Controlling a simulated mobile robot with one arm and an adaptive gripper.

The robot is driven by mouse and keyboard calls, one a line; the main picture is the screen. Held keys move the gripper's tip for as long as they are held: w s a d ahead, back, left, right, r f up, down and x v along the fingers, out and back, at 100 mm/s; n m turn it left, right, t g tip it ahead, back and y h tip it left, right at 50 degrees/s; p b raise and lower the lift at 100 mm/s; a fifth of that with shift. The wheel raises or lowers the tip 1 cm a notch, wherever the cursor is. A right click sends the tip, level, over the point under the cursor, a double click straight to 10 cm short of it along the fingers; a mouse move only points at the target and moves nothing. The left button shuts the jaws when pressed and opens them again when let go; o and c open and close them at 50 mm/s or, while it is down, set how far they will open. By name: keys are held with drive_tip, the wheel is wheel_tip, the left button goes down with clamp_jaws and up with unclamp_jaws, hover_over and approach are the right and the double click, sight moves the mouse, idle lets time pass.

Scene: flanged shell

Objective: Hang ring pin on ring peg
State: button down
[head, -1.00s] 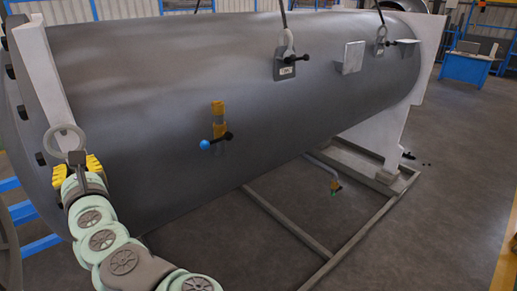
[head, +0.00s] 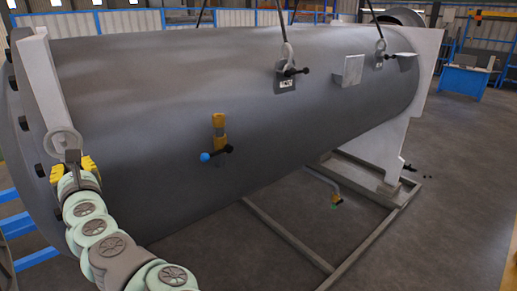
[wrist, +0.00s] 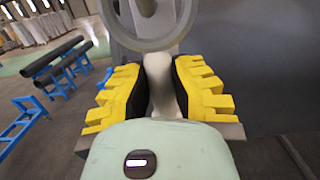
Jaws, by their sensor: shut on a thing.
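The ring pin, a grey ring (head: 63,144) on a short stem, stands upright in my gripper (head: 73,167) at the left of the head view. In the wrist view its ring (wrist: 152,43) is at the top and my yellow-padded fingers (wrist: 160,88) are shut on its pale stem. A short dark peg with a blue ball end (head: 205,157) sticks out sideways below a yellow-banded bracket (head: 219,125) on the shell; it looks like the ring peg. The ring is well to its left and apart from it.
The large grey shell (head: 300,100) fills the middle. A pale upright plate (head: 40,80) stands behind my gripper by the bolted flange. Lifting lugs (head: 285,75) with dark pins sit higher up. A floor frame (head: 285,235) lies below. Open floor is at the right.

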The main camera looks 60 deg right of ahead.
drive_tip(key=shift+w+f, duration=0.1)
drive_tip(key=shift+w, duration=0.25)
drive_tip(key=shift+w+d+f+b, duration=0.15)
drive_tip(key=shift+w+f+b, duration=0.45)
drive_tip(key=shift+b, duration=0.6)
drive_tip(key=shift+f, duration=0.15)
drive_tip(key=shift+s+d, duration=0.1)
drive_tip(key=c, duration=0.9)
unclamp_jaws()
